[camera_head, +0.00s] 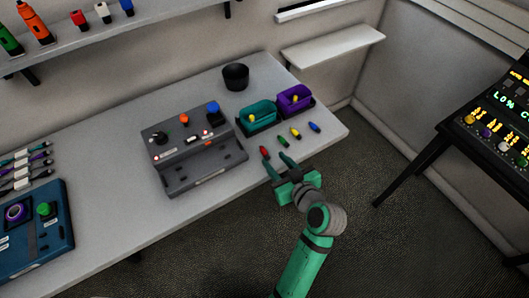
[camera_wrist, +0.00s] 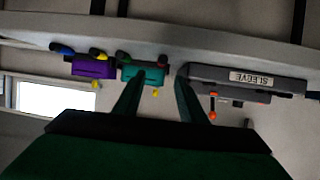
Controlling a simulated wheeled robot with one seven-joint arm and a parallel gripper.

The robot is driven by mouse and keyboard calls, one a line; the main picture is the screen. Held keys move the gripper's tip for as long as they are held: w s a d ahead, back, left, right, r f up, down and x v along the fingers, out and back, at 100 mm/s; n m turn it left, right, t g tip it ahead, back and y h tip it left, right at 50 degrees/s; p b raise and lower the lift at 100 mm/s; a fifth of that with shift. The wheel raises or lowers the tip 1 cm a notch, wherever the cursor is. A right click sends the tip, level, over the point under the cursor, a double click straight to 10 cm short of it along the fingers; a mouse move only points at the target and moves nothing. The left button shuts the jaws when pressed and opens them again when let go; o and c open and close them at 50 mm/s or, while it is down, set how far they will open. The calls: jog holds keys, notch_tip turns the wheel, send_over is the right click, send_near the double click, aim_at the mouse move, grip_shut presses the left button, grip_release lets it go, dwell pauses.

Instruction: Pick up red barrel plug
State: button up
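The red barrel plug (camera_head: 265,153) lies on the table top near its front edge, at the left end of a short row of plugs. My gripper (camera_head: 274,161) is at the table's front edge, just in front of the red plug. In the wrist view my gripper (camera_wrist: 160,73) also shows spread fingers.
Green (camera_head: 283,143), yellow (camera_head: 295,133) and blue (camera_head: 314,127) plugs lie to the right of the red one. Behind are a teal bin (camera_head: 258,125), a purple bin (camera_head: 296,108) and a black cup (camera_head: 236,76). A grey fixture (camera_head: 207,165) stands left.

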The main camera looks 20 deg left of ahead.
aim_at(264, 151)
jog(key=shift+s+x, duration=0.2)
jog(key=shift+x, duration=3.3)
jog(key=shift+a+f, duration=0.1)
jog(key=shift+f, duration=0.1)
grip_shut()
